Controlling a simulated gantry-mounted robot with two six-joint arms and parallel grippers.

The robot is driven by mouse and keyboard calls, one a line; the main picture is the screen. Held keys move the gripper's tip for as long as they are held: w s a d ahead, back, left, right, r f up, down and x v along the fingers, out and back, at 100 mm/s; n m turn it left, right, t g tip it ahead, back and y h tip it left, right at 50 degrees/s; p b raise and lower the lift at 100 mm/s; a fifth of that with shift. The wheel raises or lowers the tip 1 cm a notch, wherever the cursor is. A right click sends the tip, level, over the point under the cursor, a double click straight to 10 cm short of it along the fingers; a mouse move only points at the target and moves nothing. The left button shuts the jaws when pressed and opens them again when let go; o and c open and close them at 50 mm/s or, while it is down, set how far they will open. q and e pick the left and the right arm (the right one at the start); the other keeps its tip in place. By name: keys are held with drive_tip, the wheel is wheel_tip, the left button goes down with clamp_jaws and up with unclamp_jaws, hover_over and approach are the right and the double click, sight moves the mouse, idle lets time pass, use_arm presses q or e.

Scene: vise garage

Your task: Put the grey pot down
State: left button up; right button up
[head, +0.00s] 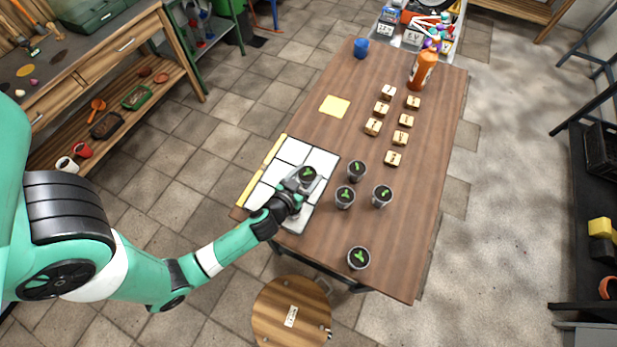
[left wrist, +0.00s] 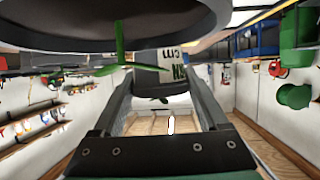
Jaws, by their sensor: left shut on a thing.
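My left gripper (head: 298,186) is shut on a grey pot (head: 308,175) with dark soil and a green sprout. The pot is over the right part of a white tiled mat (head: 291,151); I cannot tell whether its base touches the mat. In the left wrist view, the fingers (left wrist: 160,95) reach up to the pot (left wrist: 172,58), which has lettering on its side. My right gripper is not in view.
Similar pots stand right of the mat: one (head: 356,171), another (head: 345,197) and a third (head: 382,195). One more (head: 359,257) stands near the table's front edge.

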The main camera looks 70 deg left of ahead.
sight(302, 185)
use_arm(q)
drive_tip(key=f+b, duration=0.1)
drive_tip(key=f, duration=0.1)
drive_tip(key=f+b, duration=0.1)
drive_tip(key=shift+w+a+f+b, duration=0.25)
drive_tip(key=shift+a+b, duration=0.05)
drive_tip(key=shift+a, duration=0.05)
drive_tip(key=shift+s+d, duration=0.1)
drive_tip(key=shift+d, duration=0.05)
drive_tip(key=shift+f, duration=0.2)
drive_tip(key=o, duration=1.4)
drive_tip(key=shift+r, duration=0.3)
drive_tip(key=shift+s+d, duration=0.1)
drive_tip(key=shift+s, duration=0.05)
drive_tip(key=b+v, duration=0.1)
drive_tip(key=v, duration=0.9)
drive_tip(key=shift+s+d+b, duration=0.15)
drive_tip(key=shift+d+b, duration=0.05)
drive_tip(key=shift+b, duration=0.15)
drive_tip(key=shift+s+d+r, duration=0.25)
drive_tip(key=shift+s+r, duration=0.05)
drive_tip(key=shift+s, duration=0.15)
drive_tip(key=shift+w, duration=0.1)
